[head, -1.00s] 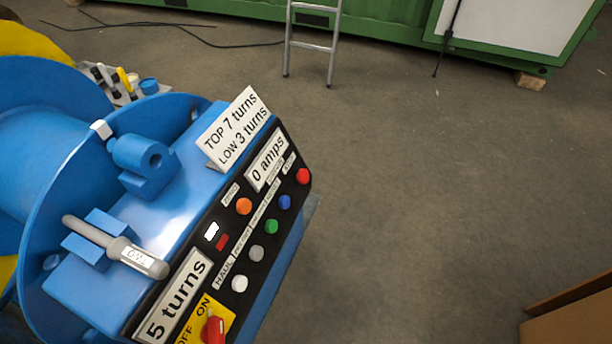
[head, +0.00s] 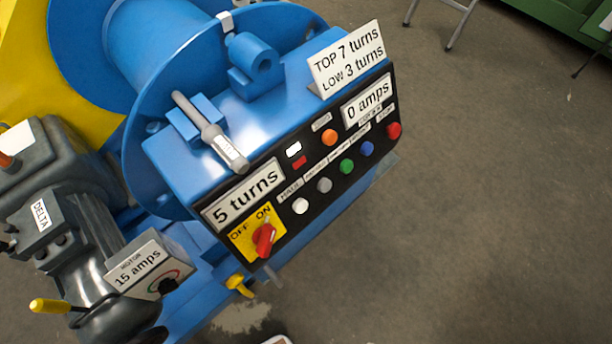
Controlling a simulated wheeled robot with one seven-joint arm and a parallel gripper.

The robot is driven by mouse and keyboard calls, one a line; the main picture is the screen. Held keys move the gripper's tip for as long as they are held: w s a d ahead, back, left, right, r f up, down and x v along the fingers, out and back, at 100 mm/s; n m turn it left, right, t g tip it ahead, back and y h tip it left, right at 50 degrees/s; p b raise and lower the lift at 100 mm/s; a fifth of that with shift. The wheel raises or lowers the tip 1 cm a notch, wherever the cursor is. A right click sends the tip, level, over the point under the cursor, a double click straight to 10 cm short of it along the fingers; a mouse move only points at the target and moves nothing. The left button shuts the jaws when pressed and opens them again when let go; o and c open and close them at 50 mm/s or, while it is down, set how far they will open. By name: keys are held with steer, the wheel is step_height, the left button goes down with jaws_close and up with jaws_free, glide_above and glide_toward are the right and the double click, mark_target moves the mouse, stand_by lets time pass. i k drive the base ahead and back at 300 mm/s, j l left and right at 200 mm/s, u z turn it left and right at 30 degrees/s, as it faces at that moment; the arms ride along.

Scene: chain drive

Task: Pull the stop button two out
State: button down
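A black control panel (head: 291,190) slopes along the front of the blue winch. A red round button (head: 394,130) sits at its right end, below the "0 amps" display (head: 368,101). It is the only red round button in the row; the small label above it is too small to read surely, and I cannot tell whether it is pressed in or out. Beside it are a blue button (head: 367,149), a green (head: 347,166), a grey (head: 324,185) and a white (head: 301,206). An orange button or lamp (head: 330,137) is above them. My gripper is not in view.
A red rotary switch (head: 263,239) is on a yellow OFF/ON plate. A sign (head: 347,60) stands above the panel. A motor box (head: 150,272) reads 15 amps, beside a yellow-handled lever (head: 50,306). The floor (head: 480,220) right of the panel is clear.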

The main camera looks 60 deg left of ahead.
mark_target(393, 131)
steer(key=i+l+u, duration=0.15)
steer(key=i+u, duration=0.2)
steer(key=i+l+u, duration=0.75)
steer(key=j, duration=0.1)
